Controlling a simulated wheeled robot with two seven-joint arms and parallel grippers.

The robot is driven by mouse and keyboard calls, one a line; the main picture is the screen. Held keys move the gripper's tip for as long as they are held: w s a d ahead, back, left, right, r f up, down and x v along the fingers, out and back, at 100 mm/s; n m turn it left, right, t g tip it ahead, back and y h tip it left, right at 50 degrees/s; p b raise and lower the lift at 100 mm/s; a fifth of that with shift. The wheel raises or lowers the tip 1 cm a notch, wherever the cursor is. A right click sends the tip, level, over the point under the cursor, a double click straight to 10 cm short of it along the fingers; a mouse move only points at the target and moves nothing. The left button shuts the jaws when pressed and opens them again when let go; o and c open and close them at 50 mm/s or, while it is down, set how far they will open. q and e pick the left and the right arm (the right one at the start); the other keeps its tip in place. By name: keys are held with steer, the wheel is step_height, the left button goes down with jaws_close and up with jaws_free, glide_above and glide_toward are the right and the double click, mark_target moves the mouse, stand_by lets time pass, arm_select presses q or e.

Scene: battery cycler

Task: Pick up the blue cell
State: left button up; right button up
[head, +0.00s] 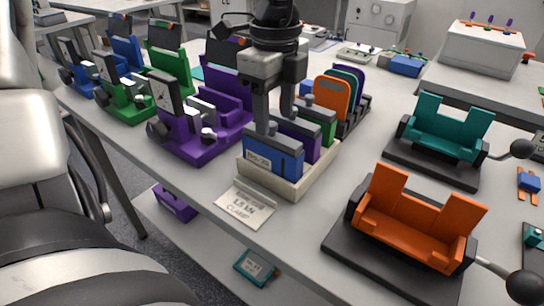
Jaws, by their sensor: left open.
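The blue cell (270,158) stands upright at the near end of a cream holder (310,180), with a purple cell (300,140) and a green cell (322,122) behind it. A pale label is on its front face. My left gripper (275,122) points down over the holder. Its fingers are apart, with nothing held between them. One fingertip appears close to the blue cell's top edge, and the other is nearer the purple cell. I cannot tell whether either touches. My right gripper is not in view.
Purple (190,136), green (130,107) and blue clamp fixtures stand left. An orange fixture (410,235) and a teal fixture (446,130) stand right. A rack of coloured plates (332,98) is behind the holder. A printed card (245,205) lies before it.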

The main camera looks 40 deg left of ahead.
mark_target(272, 134)
arm_select(q)
steer(key=shift+s+a+f+p, duration=0.1)
steer(key=shift+f+p, duration=0.15)
steer(key=shift+f, duration=1.3)
steer(key=shift+s+a+f+p, duration=0.1)
steer(key=shift+f+p, duration=0.15)
steer(key=shift+f, duration=1.3)
steer(key=shift+r, duration=0.1)
jaws_close()
